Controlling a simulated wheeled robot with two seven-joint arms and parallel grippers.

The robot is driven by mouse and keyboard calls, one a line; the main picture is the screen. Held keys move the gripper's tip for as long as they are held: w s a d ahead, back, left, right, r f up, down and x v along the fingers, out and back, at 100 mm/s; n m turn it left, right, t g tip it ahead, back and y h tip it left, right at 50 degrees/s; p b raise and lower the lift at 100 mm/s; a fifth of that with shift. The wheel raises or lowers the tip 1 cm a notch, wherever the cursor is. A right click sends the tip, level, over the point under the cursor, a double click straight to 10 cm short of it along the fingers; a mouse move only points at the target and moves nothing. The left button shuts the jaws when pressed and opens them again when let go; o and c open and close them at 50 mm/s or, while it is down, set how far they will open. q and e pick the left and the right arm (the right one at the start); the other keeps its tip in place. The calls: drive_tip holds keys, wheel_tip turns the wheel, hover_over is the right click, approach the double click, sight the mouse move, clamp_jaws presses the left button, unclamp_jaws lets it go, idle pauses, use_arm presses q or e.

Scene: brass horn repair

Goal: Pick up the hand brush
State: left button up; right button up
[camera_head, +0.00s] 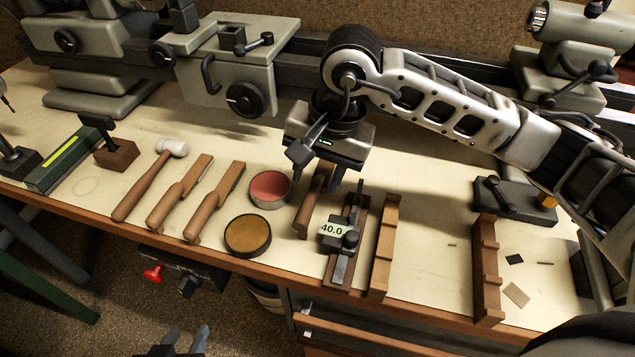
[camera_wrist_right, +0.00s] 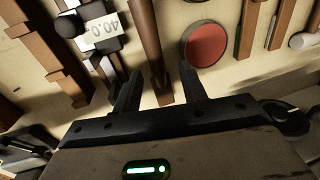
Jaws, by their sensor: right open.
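A brown wooden handle (camera_head: 308,212), which looks like the hand brush, lies on the bench between the red tin and the caliper. Its far part is hidden under my right gripper, and I see no bristles. My right gripper (camera_head: 322,184) is open and points down over it. In the right wrist view the handle (camera_wrist_right: 148,42) runs between the two open fingers (camera_wrist_right: 160,78); I cannot tell whether either finger touches it. My left gripper (camera_head: 187,340) shows only its open, empty fingertips at the bottom edge, in front of the bench.
Close by are the red tin (camera_head: 270,188), a brown tin (camera_head: 248,235), a caliper reading 40.0 (camera_head: 340,236) and a notched wooden rack (camera_head: 384,245). A mallet (camera_head: 148,186) and wooden-handled tools (camera_head: 215,202) lie left. A lathe (camera_head: 235,75) stands behind. Bare bench (camera_head: 430,270) shows right.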

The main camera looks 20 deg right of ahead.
sight(317, 182)
drive_tip(key=f, duration=0.3)
drive_tip(key=shift+w+a+f, duration=0.1)
drive_tip(key=shift+w+f, duration=0.1)
drive_tip(key=shift+f, duration=0.05)
clamp_jaws()
drive_tip(key=shift+r, duration=0.1)
